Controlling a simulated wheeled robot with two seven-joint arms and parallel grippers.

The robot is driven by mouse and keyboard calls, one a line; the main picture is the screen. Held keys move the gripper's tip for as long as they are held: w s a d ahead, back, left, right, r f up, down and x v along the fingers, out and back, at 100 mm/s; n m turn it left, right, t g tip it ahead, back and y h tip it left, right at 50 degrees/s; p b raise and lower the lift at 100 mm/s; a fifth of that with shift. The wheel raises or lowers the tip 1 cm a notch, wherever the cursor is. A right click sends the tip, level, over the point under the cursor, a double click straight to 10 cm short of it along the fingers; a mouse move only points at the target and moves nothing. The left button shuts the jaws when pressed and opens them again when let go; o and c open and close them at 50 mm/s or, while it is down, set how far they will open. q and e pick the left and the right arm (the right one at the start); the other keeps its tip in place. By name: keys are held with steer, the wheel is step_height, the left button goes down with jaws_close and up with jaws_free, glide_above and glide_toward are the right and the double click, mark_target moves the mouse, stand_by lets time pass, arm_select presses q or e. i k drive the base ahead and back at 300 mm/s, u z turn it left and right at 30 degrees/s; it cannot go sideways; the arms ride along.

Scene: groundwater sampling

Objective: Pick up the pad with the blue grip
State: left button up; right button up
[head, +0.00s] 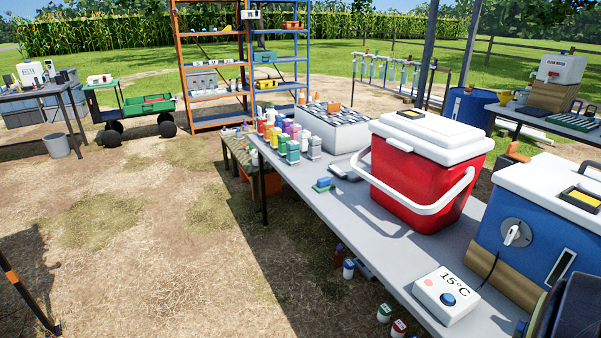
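A small pad with a blue grip (323,184) lies on the grey table (310,190), near its left long edge. The pad's lower part looks green and the blue grip is on top. It is small in the head view, and nothing covers it.
A red cooler (415,175) with a white handle stands right of the pad. Several coloured bottles (292,150) and a grey bottle rack (335,130) stand behind it. A white 15°C box (445,296) and a blue cooler (535,215) are nearer right. Ground left is open.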

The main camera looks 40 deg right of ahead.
mark_target(324, 184)
steer(key=z, duration=0.6)
steer(key=i, duration=1.45)
steer(key=z, duration=1.25)
